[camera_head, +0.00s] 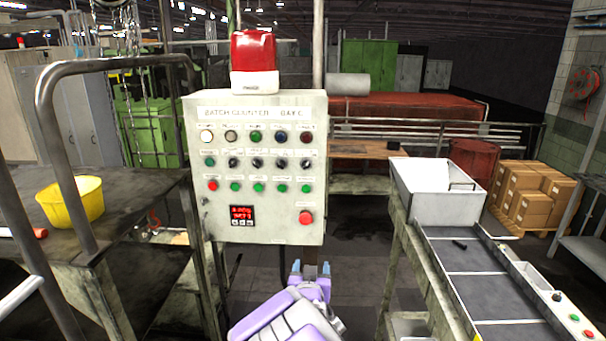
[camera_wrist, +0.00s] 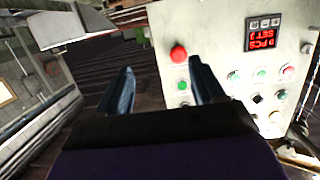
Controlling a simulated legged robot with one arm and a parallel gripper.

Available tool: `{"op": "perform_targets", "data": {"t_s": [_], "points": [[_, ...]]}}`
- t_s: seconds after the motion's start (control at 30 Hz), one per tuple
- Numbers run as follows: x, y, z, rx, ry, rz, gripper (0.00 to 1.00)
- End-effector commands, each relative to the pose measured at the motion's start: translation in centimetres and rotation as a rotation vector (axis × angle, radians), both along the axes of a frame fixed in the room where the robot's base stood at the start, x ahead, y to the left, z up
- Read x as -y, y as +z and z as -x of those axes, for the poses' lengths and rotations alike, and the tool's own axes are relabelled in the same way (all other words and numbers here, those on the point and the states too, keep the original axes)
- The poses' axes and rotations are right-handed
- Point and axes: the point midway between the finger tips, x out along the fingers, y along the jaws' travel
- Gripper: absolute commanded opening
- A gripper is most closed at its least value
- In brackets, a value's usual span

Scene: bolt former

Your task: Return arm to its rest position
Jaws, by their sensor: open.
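My gripper (camera_head: 312,268) is low in front of the control panel (camera_head: 262,225) in the head view, with my purple and white arm below it. In the wrist view the two dark fingers of my gripper (camera_wrist: 160,88) stand apart with nothing between them. The panel shows upside down at the right of that view, with its red push button (camera_wrist: 178,54) near the right finger. The gripper looks apart from the panel. The panel has rows of buttons and knobs, a red digital display (camera_head: 242,215) and a red beacon (camera_head: 254,58) on top.
A conveyor (camera_head: 475,285) with a grey bin (camera_head: 437,203) runs along the right. A dark bench with a yellow bucket (camera_head: 72,202) and a metal rail (camera_head: 110,63) stands at the left. Open floor (camera_head: 350,255) lies between the panel and the conveyor. Cardboard boxes (camera_head: 527,193) sit at the back right.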

Motion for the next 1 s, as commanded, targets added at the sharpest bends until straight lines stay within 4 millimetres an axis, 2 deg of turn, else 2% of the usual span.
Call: {"op": "perform_targets", "data": {"t_s": [0.03,0.1,0.27,0.37,0.57,0.8,0.9,1.0], "points": [[1.4,-0.9,0.9,-0.064,-0.015,-0.017,0.68],[2.8,-2.2,2.6,-0.178,-0.026,-0.037,0.68],[5.2,-5.1,7.8,-0.429,-0.033,-0.074,0.68],[6.2,-6.6,11.9,-0.584,-0.028,-0.092,0.68],[8.0,-8.8,21.6,-0.88,0.004,-0.113,0.68],[10.0,-10.5,35.0,-1.226,0.052,-0.099,0.68],[10.8,-10.7,40.1,-1.347,0.066,-0.083,0.68],[11.5,-10.7,43.9,-1.439,0.073,-0.069,0.68]]}}
